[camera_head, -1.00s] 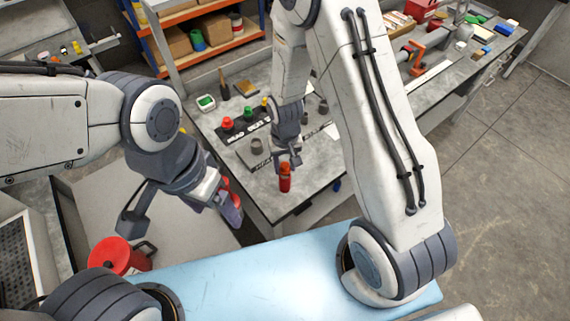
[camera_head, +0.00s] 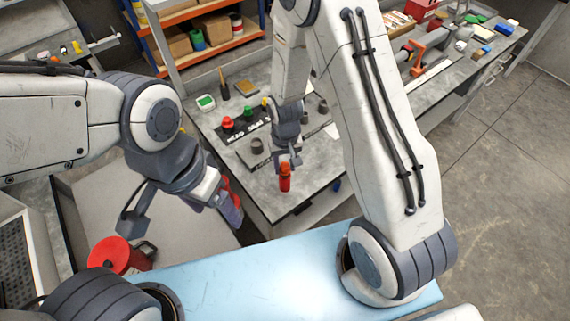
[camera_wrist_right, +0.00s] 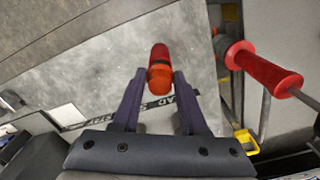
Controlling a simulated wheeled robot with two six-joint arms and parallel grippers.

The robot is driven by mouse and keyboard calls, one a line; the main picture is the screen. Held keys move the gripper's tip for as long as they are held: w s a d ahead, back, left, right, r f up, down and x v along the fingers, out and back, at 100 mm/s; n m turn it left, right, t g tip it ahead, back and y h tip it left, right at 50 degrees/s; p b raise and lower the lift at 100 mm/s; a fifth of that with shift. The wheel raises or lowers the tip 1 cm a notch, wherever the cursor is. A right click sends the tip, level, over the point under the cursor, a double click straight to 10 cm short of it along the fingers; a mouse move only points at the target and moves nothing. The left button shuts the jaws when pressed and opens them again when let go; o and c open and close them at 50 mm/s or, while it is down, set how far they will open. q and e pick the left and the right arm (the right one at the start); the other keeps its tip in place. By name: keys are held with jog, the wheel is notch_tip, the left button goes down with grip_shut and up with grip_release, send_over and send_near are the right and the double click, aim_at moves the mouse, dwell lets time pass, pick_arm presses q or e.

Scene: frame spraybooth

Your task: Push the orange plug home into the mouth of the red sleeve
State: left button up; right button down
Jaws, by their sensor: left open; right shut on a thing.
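My right gripper (camera_head: 287,163) hangs over the front of the grey bench. It is shut on the orange plug (camera_wrist_right: 160,78), which sits between its fingertips in the right wrist view. The red sleeve (camera_wrist_right: 159,51) appears in line beyond the plug; the two look in contact, but I cannot tell how deep the plug sits. In the head view they form one short orange-red upright piece (camera_head: 285,180). My left gripper (camera_head: 232,208) is open, left of and apart from the bench front, with red showing beside its fingers.
The bench (camera_head: 300,205) holds a dark strip with red and green knobs (camera_head: 228,124) behind my right gripper. A red disc (camera_head: 110,254) is at lower left. A red flanged cylinder (camera_wrist_right: 268,72) lies to the right in the wrist view. A light-blue surface (camera_head: 250,270) fills the foreground.

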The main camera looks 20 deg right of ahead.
aim_at(285, 165)
jog(key=shift+f+b, duration=0.8)
jog(key=shift+f, duration=0.25)
jog(key=shift+c, duration=1.8)
grip_release()
jog(key=shift+w+r, duration=0.1)
jog(key=shift+r, duration=0.45)
notch_tip(285, 165, up, 9)
jog(key=shift+r+b, duration=0.2)
jog(key=shift+b, duration=0.85)
